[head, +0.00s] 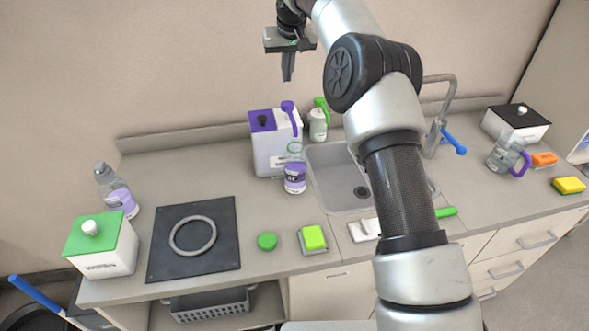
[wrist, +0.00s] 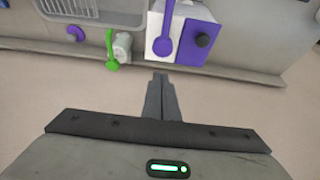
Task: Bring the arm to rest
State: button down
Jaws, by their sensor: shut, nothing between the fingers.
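My gripper (head: 288,68) is raised high above the back of the counter in the head view, with its fingers pointing down. In the wrist view my gripper (wrist: 161,82) shows its two fingers together, with nothing between them. It is apart from everything on the counter. The arm rises from the lower right of the head view and bends over at the top, covering part of the sink area.
A black mat (head: 170,255) with a grey ring lies left.

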dwell(0.4)
jog(key=s+d+r+h, duration=0.1)
jog(key=s+d+r, duration=0.3)
jog(key=s+r, duration=0.5)
jog(key=s+d+r, duration=0.4)
jog(key=s+r, duration=0.1)
jog(key=s, duration=0.8)
jog(key=s+d+f, duration=0.2)
jog(key=s+f, duration=0.1)
jog(key=s, duration=0.6)
jog(key=s+d+f+m, duration=0.1)
jog(key=s+d+f, duration=0.2)
jog(key=s, duration=0.6)
jog(key=s+d+f+m+t, duration=0.1)
jog(key=s+d+f, duration=0.1)
jog(key=s, duration=0.7)
jog(key=shift+d+f, duration=0.2)
jog(key=shift+f, duration=0.6)
